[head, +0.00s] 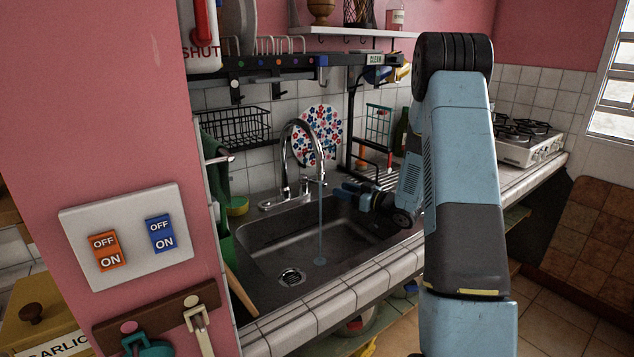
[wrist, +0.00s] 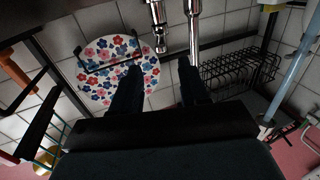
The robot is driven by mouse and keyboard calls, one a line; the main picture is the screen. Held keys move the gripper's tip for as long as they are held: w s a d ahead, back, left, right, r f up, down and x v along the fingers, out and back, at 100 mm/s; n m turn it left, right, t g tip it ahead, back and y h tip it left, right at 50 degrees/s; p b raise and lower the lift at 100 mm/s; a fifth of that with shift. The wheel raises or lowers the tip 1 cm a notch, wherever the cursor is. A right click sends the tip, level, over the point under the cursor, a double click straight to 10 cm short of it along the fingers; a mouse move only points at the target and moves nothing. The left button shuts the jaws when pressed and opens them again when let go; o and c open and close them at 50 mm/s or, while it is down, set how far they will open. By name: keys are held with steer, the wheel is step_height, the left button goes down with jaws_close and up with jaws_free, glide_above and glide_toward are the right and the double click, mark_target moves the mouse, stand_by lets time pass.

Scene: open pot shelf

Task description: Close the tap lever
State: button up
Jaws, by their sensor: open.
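The chrome tap (head: 287,155) stands behind the dark sink (head: 258,247), its tall curved spout arching toward the front. A thin stream of water (head: 321,225) falls from it into the basin. Small chrome fittings (head: 305,186) show at the tap's base; which of them is the lever I cannot tell. My gripper (head: 346,191) is open and empty, just right of the tap and above the sink. In the wrist view its two dark fingers (wrist: 160,88) are spread apart, and the tap's chrome pipe (wrist: 194,28) shows beyond them. I cannot see any contact with the tap.
A floral plate (head: 318,133) stands behind the tap. A black wire basket (head: 237,127) hangs on the wall at left. A dark rack (head: 280,66) runs above the sink, its post right of the plate. The space above the basin's front left is clear.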

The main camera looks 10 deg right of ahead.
mark_target(307, 177)
steer(key=x, duration=1.2)
steer(key=shift+w, duration=0.1)
steer(key=c, duration=0.7)
jaws_close()
steer(key=shift+w+r, duration=0.1)
steer(key=shift+r, duration=0.05)
